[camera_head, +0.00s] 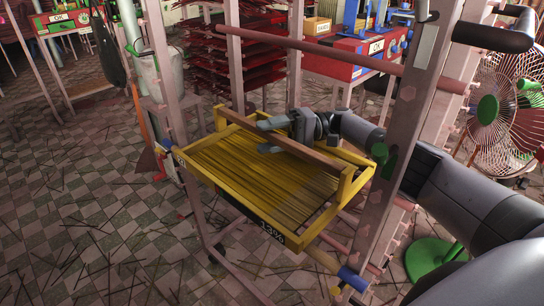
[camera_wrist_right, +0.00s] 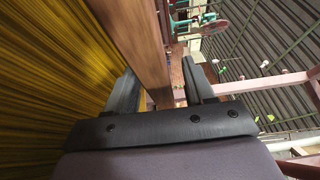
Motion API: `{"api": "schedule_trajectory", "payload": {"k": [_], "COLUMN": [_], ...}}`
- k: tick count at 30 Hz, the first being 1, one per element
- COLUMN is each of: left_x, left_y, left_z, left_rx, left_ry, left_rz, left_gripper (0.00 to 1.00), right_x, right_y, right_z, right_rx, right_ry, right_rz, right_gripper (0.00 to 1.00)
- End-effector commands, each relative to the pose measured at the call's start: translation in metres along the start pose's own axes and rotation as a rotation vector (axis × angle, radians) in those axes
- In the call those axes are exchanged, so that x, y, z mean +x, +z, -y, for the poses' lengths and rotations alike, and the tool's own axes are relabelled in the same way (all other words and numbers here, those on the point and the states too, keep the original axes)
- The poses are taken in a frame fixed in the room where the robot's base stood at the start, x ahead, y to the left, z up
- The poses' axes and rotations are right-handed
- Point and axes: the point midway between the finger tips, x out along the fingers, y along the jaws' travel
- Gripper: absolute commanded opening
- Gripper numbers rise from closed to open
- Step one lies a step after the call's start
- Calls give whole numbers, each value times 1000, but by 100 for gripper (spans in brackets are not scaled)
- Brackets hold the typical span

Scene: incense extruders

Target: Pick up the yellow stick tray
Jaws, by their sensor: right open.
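The yellow stick tray (camera_head: 222,192) rests in a pinkish metal rack, full of thin yellow sticks, with a dark label reading "13%" on its near side. A brown wooden bar (camera_head: 300,150) runs over its far side between raised yellow ends. My right gripper (camera_head: 262,136) is over that bar, reaching in from the right. In the right wrist view the open fingers (camera_wrist_right: 160,88) stand on either side of the bar (camera_wrist_right: 143,45), with the sticks (camera_wrist_right: 50,60) to the left. Contact with the bar cannot be told. My left gripper is not in view.
Rack posts (camera_head: 395,150) stand close right of the tray, near my right arm. A pink rail (camera_head: 310,45) crosses above it. A fan (camera_head: 505,100) stands at right. Dark red stacked racks (camera_head: 245,60) stand behind. The tiled floor at left has scattered sticks.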

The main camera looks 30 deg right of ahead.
Motion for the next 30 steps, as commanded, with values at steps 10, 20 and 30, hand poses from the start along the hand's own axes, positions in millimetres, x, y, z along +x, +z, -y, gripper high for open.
{"api": "schedule_trajectory", "payload": {"k": [10,20,30], "left_x": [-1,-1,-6], "left_y": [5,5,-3], "left_z": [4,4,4], "left_rx": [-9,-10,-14], "left_ry": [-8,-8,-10], "left_rz": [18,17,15], "left_gripper": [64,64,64], "right_x": [18,18,17], "right_y": [0,0,0], "right_z": [-1,1,14], "right_rx": [1,-2,-4], "right_ry": [-2,-4,-4], "right_rz": [-1,-1,-1], "right_gripper": [53,0,0]}}
